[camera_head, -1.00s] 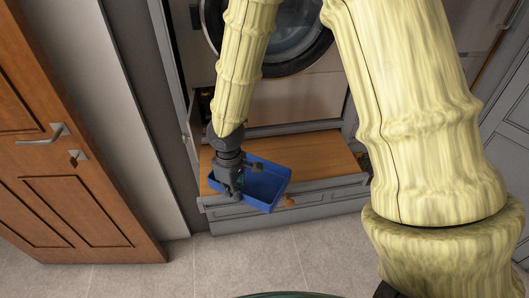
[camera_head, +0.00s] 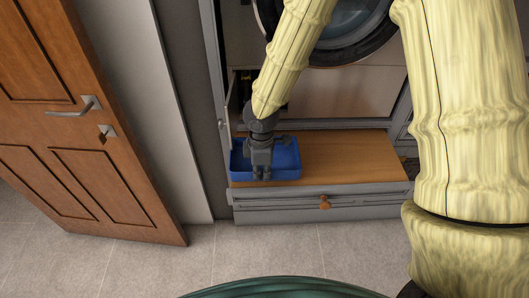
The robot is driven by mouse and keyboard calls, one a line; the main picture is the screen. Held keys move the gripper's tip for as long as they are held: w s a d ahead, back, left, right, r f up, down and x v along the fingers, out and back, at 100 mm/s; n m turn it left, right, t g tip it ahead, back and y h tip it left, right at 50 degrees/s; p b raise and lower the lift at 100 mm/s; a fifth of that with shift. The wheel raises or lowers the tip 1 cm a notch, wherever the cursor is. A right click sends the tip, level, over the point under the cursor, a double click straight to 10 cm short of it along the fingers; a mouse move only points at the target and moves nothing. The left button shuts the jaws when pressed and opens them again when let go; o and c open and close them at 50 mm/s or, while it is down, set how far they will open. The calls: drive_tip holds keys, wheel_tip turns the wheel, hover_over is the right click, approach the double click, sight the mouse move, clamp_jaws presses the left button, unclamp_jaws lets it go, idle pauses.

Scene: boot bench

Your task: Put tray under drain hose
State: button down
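The blue tray (camera_head: 289,166) is at the left end of the wooden bench top, below the washing machine. It looks level, at or just above the wood; I cannot tell whether it touches. My gripper (camera_head: 262,177) points down over the tray with its fingers close together at the tray's front wall, apparently shut on it. The gripper hides part of the tray's inside. A narrow open compartment (camera_head: 244,83) stands behind the tray, with something small and yellow in it. I cannot make out the drain hose.
The washing machine's round door (camera_head: 345,40) is above the bench. The wooden bench top (camera_head: 345,155) is clear right of the tray. A narrow cabinet door stands close left of the tray. A brown door (camera_head: 75,130) is at far left.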

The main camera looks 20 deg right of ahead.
drive_tip(key=w+d, duration=0.1)
drive_tip(key=w, duration=0.2)
drive_tip(key=w+p, duration=0.1)
drive_tip(key=w, duration=0.2)
drive_tip(key=w+d+p, duration=0.1)
drive_tip(key=w, duration=0.2)
drive_tip(key=shift+d, duration=0.35)
drive_tip(key=shift+f+p, duration=0.3)
drive_tip(key=shift+f, duration=1.45)
drive_tip(key=shift+f, duration=0.1)
drive_tip(key=c, duration=1.6)
unclamp_jaws()
drive_tip(key=shift+c, duration=0.2)
wheel_tip(320, 180, up, 12)
drive_tip(key=b, duration=0.1)
drive_tip(key=shift+s, duration=0.1)
